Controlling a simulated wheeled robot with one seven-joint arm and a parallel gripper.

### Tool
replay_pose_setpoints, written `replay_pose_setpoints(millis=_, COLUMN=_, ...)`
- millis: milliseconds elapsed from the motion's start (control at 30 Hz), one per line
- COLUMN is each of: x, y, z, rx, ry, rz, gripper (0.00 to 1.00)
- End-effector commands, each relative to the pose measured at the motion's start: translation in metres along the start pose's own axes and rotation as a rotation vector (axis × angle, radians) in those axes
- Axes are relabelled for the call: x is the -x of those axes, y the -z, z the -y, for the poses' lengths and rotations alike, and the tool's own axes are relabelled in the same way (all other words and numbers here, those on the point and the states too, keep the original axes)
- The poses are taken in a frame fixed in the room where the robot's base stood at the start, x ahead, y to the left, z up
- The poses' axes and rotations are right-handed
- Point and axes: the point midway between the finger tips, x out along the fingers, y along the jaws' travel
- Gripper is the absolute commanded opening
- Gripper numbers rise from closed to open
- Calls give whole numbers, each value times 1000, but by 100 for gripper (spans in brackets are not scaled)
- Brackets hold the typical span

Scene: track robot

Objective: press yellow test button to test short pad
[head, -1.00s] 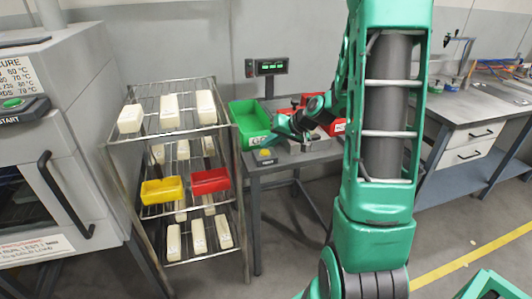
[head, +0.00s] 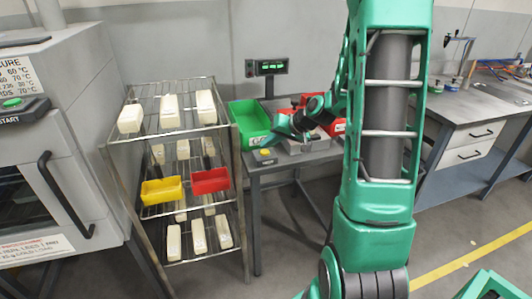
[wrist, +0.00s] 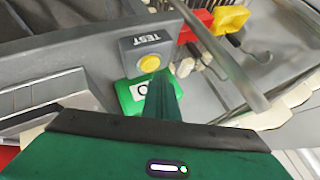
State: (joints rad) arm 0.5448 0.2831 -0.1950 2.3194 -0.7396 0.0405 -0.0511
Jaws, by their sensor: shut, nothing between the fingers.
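The yellow test button (head: 264,152) sits on a small grey box at the front left corner of the grey bench. In the wrist view the yellow button (wrist: 149,62) shows clearly, with the word TEST upside down above it. My gripper (head: 274,139) is shut and empty, pointing down and left near the button. In the wrist view its dark green fingers (wrist: 163,84) end close beside the button, to its lower right. A gap or contact between them cannot be told. I cannot make out a short pad.
A green bin (head: 249,124) and red bins (head: 336,125) stand on the bench, with a display (head: 271,67) behind. A wire rack (head: 178,132) with pale blocks, a yellow bin (head: 162,191) and a red bin (head: 210,181) stands close on the left.

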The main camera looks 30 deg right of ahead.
Motion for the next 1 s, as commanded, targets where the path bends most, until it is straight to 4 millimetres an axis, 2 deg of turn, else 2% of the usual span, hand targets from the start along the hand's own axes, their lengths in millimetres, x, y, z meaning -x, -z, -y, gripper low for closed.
replay_pose_setpoints(millis=1000, x=-6, y=-2, z=-4, rx=0, ry=0, rz=-1, gripper=0)
